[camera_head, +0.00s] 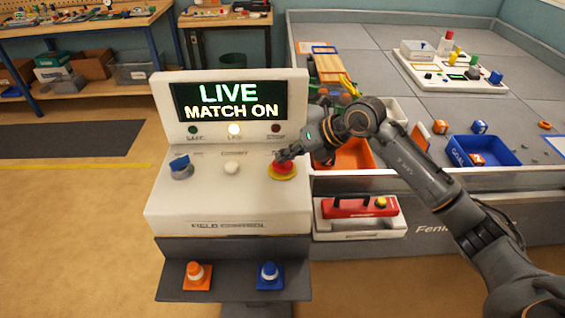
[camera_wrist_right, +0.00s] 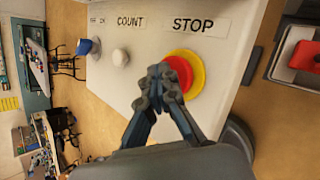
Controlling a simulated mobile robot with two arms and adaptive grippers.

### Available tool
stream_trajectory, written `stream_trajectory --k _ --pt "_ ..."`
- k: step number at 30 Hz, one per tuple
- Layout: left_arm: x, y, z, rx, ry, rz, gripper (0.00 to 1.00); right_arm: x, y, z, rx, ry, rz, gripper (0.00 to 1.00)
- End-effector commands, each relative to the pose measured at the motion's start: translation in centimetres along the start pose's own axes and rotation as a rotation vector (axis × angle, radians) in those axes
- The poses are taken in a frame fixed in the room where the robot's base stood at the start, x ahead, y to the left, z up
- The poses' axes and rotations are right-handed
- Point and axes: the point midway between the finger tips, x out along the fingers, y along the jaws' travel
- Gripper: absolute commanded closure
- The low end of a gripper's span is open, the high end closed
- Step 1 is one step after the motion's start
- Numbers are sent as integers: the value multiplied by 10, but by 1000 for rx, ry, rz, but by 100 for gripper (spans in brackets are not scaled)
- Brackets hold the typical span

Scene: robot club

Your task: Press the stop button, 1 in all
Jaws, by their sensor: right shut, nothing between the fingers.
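The red stop button (camera_head: 282,168) sits on a yellow ring at the right of the white control console (camera_head: 230,215). In the right wrist view the button (camera_wrist_right: 181,71) lies beside the label STOP, partly covered by my fingers. My right gripper (camera_head: 284,156) is shut and empty, its fingertips at the button's near edge in the wrist view (camera_wrist_right: 160,75). I cannot tell whether they touch it. The console's screen (camera_head: 228,101) reads LIVE MATCH ON, and the middle lamp (camera_head: 234,130) below it is lit. My left gripper is out of view.
A blue switch (camera_head: 180,165) and a white knob (camera_head: 232,167) share the console top. A walled field (camera_head: 400,180) with bins and a red case (camera_head: 360,206) lies to the right.

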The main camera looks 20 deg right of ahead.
Motion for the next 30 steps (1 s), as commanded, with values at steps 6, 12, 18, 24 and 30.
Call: stream_trajectory --k 6,12,18,24,30 --pt "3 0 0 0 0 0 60 3 -2 -3 1 3 -1 100" --pt "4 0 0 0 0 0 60 5 -4 -4 1 5 -1 100" --pt "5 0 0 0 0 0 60 5 -4 -5 1 6 -1 100" --pt "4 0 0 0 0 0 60 5 -4 -5 1 6 -2 100" --pt "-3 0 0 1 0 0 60 -2 1 0 1 6 -2 100"
